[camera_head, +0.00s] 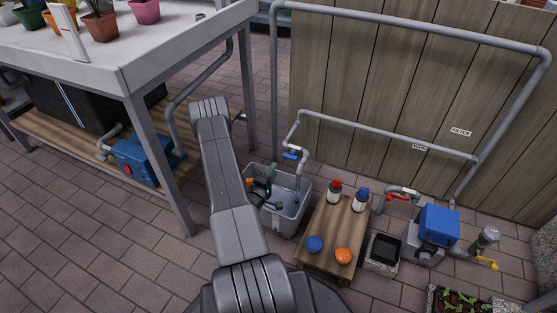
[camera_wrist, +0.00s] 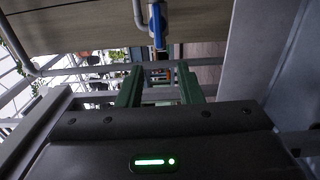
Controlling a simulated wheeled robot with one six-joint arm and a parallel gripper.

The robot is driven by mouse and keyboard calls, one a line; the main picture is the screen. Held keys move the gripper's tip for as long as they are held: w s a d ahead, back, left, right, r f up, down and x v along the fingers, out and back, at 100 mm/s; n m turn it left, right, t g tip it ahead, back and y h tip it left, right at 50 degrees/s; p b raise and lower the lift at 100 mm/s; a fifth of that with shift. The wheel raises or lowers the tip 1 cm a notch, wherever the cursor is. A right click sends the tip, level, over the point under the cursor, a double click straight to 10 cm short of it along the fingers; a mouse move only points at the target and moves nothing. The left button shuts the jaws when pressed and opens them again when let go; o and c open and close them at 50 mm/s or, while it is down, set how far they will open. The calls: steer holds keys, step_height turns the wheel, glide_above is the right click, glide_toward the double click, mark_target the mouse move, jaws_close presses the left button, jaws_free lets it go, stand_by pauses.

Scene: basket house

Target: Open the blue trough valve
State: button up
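The blue trough valve handle (camera_head: 290,155) sits on the grey pipe above the grey trough (camera_head: 277,222). In the wrist view the blue handle (camera_wrist: 157,26) hangs along the pipe at the top, ahead of the fingertips. My gripper (camera_wrist: 160,84) has its two green fingers apart with nothing between them. In the head view my gripper (camera_head: 263,181) is partly hidden behind my arm, over the left part of the trough, left of and lower in the picture than the handle. No contact with the handle is visible.
A wooden stand (camera_head: 333,222) with bottles and an orange and a blue ball is right of the trough. A blue-topped pump (camera_head: 438,222) stands farther right. A white table (camera_head: 150,50) with pots is left. A plank wall (camera_head: 400,90) carrying pipes stands behind.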

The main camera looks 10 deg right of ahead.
mark_target(283, 156)
steer(key=v, duration=0.3)
steer(key=shift+s+a, duration=0.15)
steer(key=shift+s, duration=0.1)
steer(key=shift+b+x, duration=1.8)
steer(key=shift+x, duration=5.15)
steer(key=shift+s, duration=0.1)
